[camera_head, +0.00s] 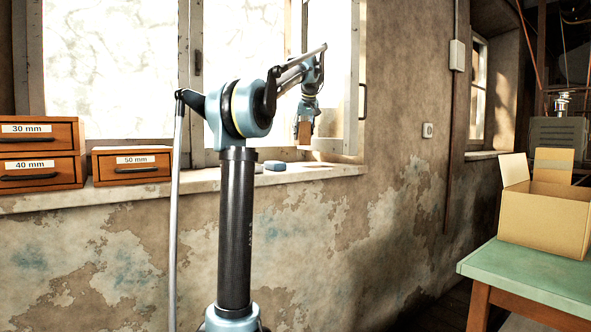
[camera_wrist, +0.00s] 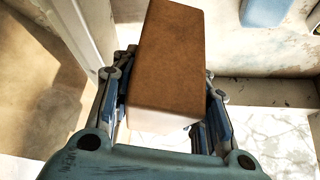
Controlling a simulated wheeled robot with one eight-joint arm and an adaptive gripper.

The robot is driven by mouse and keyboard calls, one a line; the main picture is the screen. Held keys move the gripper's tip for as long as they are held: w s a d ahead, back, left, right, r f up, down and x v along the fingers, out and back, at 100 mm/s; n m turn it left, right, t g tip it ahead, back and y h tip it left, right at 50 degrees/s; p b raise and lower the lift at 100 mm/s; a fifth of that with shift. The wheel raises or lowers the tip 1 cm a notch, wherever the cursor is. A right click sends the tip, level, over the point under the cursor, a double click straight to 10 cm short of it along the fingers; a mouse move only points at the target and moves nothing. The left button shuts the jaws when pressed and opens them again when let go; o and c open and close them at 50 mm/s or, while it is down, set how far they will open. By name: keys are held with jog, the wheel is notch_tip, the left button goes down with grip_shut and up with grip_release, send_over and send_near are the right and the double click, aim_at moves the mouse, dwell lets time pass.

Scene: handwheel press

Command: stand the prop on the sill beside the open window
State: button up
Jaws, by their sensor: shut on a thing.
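The prop, a brown block with a pale lower part (camera_wrist: 167,52), is between the fingers of my gripper (camera_wrist: 165,95), which is shut on it. In the head view, the block (camera_head: 304,132) hangs below my gripper (camera_head: 305,123), in front of the bright window opening. It appears upright and above the pale sill (camera_head: 335,171), with a gap under it. The open window sash (camera_head: 352,75) stands to the right of my gripper. The block's far side and underside are hidden in the wrist view.
A small blue-grey object (camera_head: 275,166) lies on the sill left of the block; a blue thing (camera_wrist: 265,12) shows in the wrist view. Labelled drawer boxes (camera_head: 130,165) stand further left. A cardboard box (camera_head: 543,218) rests on a green table (camera_head: 520,275) at right.

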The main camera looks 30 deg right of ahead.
aim_at(305, 137)
jog(key=shift+f, duration=4.8)
jog(key=o, duration=1.2)
jog(key=shift+d, duration=0.1)
jog(key=shift+o, duration=0.2)
jog(key=v, duration=1.2)
